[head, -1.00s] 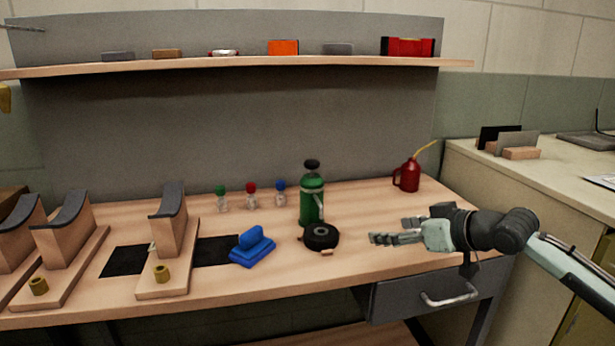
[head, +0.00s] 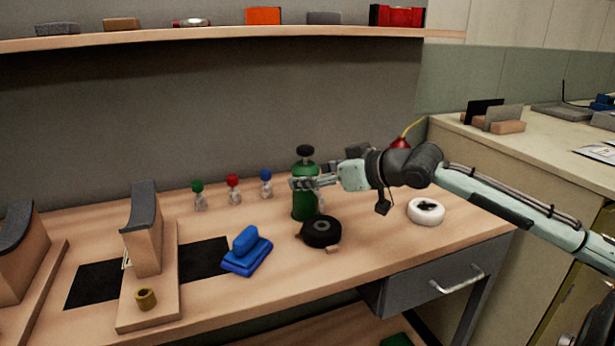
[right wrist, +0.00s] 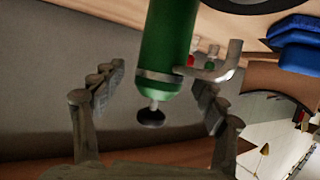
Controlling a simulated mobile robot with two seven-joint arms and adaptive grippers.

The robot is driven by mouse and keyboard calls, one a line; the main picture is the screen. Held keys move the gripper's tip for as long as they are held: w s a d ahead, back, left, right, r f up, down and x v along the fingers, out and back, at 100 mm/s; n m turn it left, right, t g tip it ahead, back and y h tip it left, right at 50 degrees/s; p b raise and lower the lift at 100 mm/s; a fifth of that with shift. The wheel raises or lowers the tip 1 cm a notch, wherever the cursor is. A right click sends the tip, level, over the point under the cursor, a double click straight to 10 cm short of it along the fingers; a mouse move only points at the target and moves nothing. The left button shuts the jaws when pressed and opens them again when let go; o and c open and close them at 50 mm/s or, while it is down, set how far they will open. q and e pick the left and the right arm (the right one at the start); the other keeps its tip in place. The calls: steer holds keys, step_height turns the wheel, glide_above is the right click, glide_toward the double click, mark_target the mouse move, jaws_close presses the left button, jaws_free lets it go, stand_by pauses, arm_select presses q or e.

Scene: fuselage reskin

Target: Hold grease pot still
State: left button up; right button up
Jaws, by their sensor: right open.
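The green canister (head: 305,205) with a black top knob, which I take for the grease pot, stands upright on the bench. My right gripper (head: 303,183) is at its upper body, its fingers crossing in front of it in the head view. In the right wrist view the canister (right wrist: 170,40) appears upside down, with a metal band and a pale side handle. It sits between the two spread fingers of my right gripper (right wrist: 160,82), with gaps visible on both sides. The gripper is open. My left gripper is not in view.
A black tape roll (head: 321,231) lies just in front of the canister. A blue block (head: 246,252) and small bottles with coloured tops (head: 233,188) are to the left. A white roll (head: 426,211) lies to the right. A red oil can (head: 401,142) is mostly hidden behind my arm.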

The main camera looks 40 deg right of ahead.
steer(key=shift+x, duration=1.2)
jaws_close()
